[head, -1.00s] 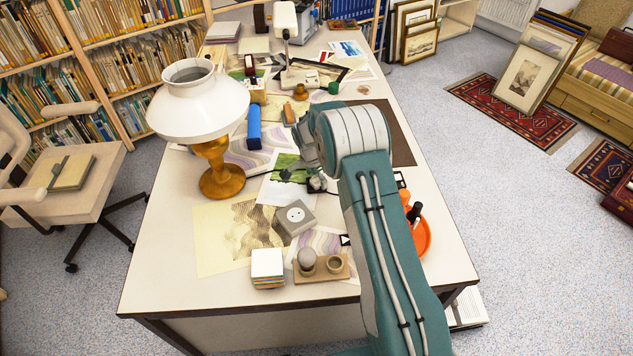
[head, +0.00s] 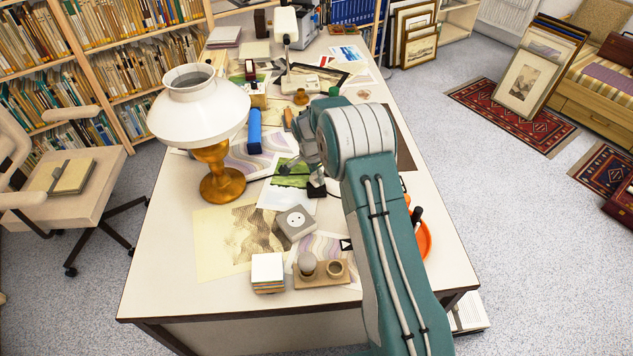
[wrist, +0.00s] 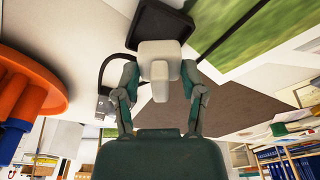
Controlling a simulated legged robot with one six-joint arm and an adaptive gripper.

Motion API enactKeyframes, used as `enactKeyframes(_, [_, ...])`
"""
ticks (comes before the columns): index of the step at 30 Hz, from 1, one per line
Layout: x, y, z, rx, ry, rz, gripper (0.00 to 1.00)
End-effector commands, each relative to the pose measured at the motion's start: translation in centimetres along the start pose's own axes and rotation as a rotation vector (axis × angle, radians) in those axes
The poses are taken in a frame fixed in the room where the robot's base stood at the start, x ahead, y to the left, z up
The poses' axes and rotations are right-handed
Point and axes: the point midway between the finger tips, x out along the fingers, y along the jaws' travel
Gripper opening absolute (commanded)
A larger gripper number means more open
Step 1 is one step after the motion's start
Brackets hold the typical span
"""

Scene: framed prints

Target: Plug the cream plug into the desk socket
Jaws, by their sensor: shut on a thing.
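The grey desk socket (head: 296,222), a squat box with a round face on top, sits on the near half of the desk in the head view. My gripper (head: 316,172) is farther back than the socket and apart from it. In the wrist view my gripper (wrist: 160,84) has its two fingers on either side of the cream plug (wrist: 159,62) and is shut on it. In the head view only a small pale part of the plug (head: 317,182) shows below the fingers. The plug's pins cannot be made out.
A black square block (wrist: 160,24) lies close by the plug in the wrist view. A white lamp with a wooden base (head: 221,185) stands left of the socket. A card stack (head: 267,272) and a small wooden stand (head: 321,281) lie nearer. An orange tray (head: 425,242) is right, behind my arm.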

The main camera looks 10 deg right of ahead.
Motion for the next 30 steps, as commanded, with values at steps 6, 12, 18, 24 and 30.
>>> enactKeyframes(6, [-3.6, 0.2, 2.4, -0.003, 0.0, 0.0, 0.11])
enactKeyframes(12, [-6.8, 0.4, 4.5, -0.004, -0.001, 0.001, 0.11])
enactKeyframes(18, [-8.7, 0.6, 7.8, -0.004, -0.001, 0.0, 0.11])
enactKeyframes(24, [-10.4, 0.8, 10.5, -0.003, -0.001, 0.001, 0.11])
enactKeyframes(30, [-11.3, 0.9, 11.9, -0.001, -0.002, 0.002, 0.11])
